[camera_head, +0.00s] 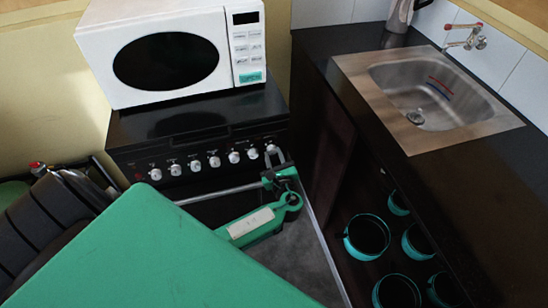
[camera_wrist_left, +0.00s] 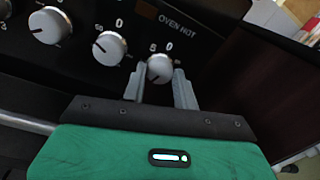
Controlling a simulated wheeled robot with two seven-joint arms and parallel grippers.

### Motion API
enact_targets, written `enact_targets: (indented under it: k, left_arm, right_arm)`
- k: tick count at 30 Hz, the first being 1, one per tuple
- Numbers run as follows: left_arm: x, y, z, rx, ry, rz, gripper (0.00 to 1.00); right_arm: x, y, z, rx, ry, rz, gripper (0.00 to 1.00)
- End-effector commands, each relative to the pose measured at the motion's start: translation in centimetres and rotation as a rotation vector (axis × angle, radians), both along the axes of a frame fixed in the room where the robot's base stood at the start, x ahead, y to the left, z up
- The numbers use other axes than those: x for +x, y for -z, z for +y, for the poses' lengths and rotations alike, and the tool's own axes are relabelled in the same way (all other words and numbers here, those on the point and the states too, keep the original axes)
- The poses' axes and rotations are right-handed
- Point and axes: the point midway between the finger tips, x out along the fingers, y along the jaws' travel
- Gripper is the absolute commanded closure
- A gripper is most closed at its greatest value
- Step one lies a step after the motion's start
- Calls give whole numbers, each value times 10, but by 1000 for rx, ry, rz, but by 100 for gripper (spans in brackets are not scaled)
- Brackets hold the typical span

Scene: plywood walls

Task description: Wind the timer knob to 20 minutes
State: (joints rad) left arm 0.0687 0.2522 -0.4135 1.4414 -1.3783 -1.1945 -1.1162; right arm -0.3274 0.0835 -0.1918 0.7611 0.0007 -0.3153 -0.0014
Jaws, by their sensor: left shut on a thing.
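The oven's front panel carries a row of white round knobs. The knob at the right end, the timer knob (camera_head: 271,149), has my left gripper (camera_head: 277,163) at it. In the left wrist view the timer knob (camera_wrist_left: 159,68) sits between the two grey fingertips of my left gripper (camera_wrist_left: 161,77), which is shut on it. A dark pointer line shows on its face, and digits are printed above it, partly readable. The fingers hide its lower sides. My right gripper is in neither view.
The neighbouring knob (camera_wrist_left: 109,48) is close on the left. A white microwave (camera_head: 170,55) stands on the black stove (camera_head: 200,118). The dark counter with a steel sink (camera_head: 440,95) is on the right, above a shelf of teal-rimmed pots (camera_head: 367,237).

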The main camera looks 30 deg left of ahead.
Motion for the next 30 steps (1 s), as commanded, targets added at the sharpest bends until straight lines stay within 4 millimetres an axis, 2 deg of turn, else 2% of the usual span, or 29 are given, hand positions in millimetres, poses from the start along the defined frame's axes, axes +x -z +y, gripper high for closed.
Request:
enact_targets:
  k: [30]
  left_arm:
    - [-1,3,-1,-168,0,-195,93]
  right_arm:
    - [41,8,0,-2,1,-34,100]
